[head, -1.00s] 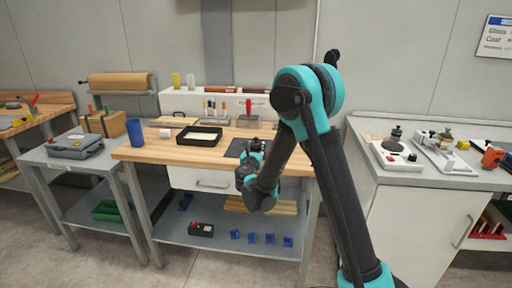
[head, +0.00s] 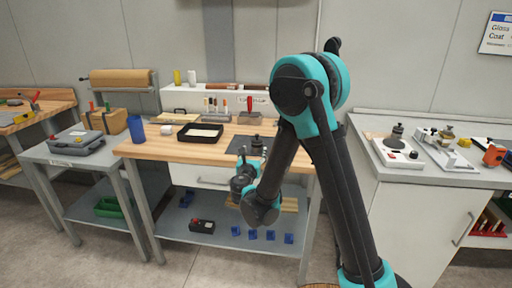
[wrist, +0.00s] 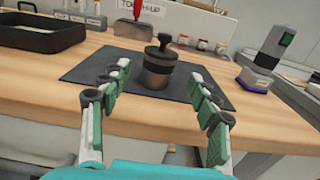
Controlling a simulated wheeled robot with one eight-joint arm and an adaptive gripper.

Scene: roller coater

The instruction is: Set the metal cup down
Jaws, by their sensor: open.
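The metal cup (wrist: 157,72) is a dark cylinder with a shiny band and a knobbed lid. It stands upright on a dark mat (wrist: 101,62) on the wooden workbench, and also shows in the head view (head: 257,145). My gripper (wrist: 164,91) is open and empty, its fingers spread in front of the cup on the near side. The cup is apart from the fingers, seen between and beyond them. In the head view my arm hides part of the mat and bench.
A black tray (head: 188,133) lies left of the mat, and a blue cup (head: 135,130) stands at the bench's left end. A grey-green device (wrist: 268,58) is right of the mat. A shelf with brushes and jars runs along the back. The right counter (head: 440,175) holds several instruments.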

